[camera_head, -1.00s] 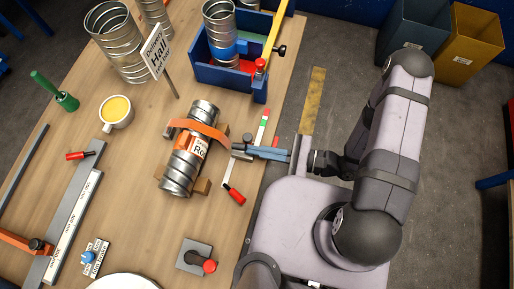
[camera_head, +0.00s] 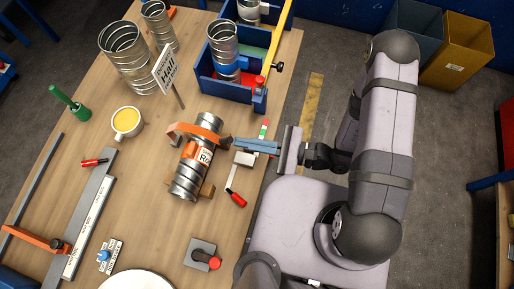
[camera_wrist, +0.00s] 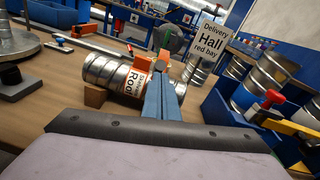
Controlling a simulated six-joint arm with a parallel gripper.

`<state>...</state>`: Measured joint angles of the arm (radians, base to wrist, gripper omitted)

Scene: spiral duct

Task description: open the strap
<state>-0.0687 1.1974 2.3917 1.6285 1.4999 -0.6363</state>
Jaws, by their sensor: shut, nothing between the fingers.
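The orange strap (camera_head: 203,133) arches over a silver spiral duct section (camera_head: 188,178) with a white and orange label. In the wrist view, the strap (camera_wrist: 141,63) shows as orange pieces at the duct (camera_wrist: 105,75), just beyond my fingers. A grey metal block (camera_head: 244,158) with a thin lever and red handle (camera_head: 238,199) lies right of the duct. I cannot tell whether it joins the strap. My gripper (camera_head: 237,144), with blue fingers, is shut and empty beside the strap's right end. In the wrist view, the fingers (camera_wrist: 160,82) hide part of the duct; contact is unclear.
The duct rests on wooden blocks (camera_head: 207,189). A blue bin (camera_head: 235,91) holding a duct stands behind, near a "Hall" sign (camera_head: 165,70). A yellow-filled cup (camera_head: 127,121) stands left. A grey block with a red knob (camera_head: 201,254) sits in front. Table between is mostly clear.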

